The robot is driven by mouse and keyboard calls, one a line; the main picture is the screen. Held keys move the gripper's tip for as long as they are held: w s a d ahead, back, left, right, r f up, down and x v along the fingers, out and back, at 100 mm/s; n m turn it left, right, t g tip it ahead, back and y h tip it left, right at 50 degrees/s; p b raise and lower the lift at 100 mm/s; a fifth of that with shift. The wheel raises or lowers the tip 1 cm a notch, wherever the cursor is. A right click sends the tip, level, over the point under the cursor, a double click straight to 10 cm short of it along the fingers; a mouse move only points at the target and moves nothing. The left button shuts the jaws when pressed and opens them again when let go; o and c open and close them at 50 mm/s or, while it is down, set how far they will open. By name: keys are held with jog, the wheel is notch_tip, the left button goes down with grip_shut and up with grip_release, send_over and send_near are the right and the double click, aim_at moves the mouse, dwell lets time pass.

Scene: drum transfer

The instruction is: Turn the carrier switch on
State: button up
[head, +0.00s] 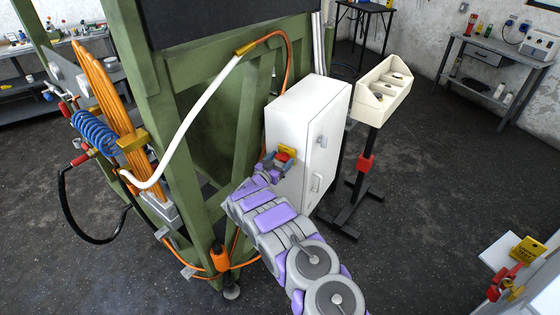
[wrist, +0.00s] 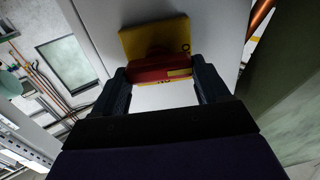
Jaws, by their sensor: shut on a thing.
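The carrier switch (head: 284,154) is a red handle on a yellow plate on the side of a white cabinet (head: 300,112). In the wrist view the red switch handle (wrist: 160,66) lies across between the two dark fingers, with the yellow plate (wrist: 138,40) behind it. My gripper (head: 274,160) is at the switch, its fingers on either side of the red handle and shut on it. The fingers hide part of the handle in the head view.
A green steel frame (head: 160,110) with orange and white hoses stands left of the cabinet. A cream bin on a black stand (head: 382,90) is to the right. Another yellow plate with a red handle (head: 520,262) is at the lower right.

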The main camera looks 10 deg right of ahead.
jog(key=shift+a+r+m+p, duration=0.1)
jog(key=shift+m+p, duration=0.2)
jog(key=m+p, duration=0.2)
jog(key=shift+r+m+p, duration=0.1)
jog(key=shift+m+p, duration=0.2)
jog(key=shift+m, duration=0.1)
jog(key=m+p, duration=0.3)
jog(key=shift+s+m, duration=0.15)
jog(key=shift+m, duration=0.15)
jog(key=m+p, duration=0.3)
jog(key=shift+d+m, duration=0.25)
jog(key=shift+m, duration=0.05)
jog(key=shift+s+f+m+p, duration=0.1)
jog(key=shift+f+m+p, duration=0.15)
jog(key=shift+m+p, duration=0.75)
jog(key=shift+d+f+m+p, duration=0.1)
jog(key=shift+f+m+p, duration=0.1)
jog(key=shift+m+p, duration=0.5)
jog(key=shift+f+m, duration=0.15)
jog(key=shift+m, duration=0.8)
jog(key=shift+f+m, duration=0.15)
jog(key=shift+m, duration=0.8)
jog(key=shift+s, duration=0.1)
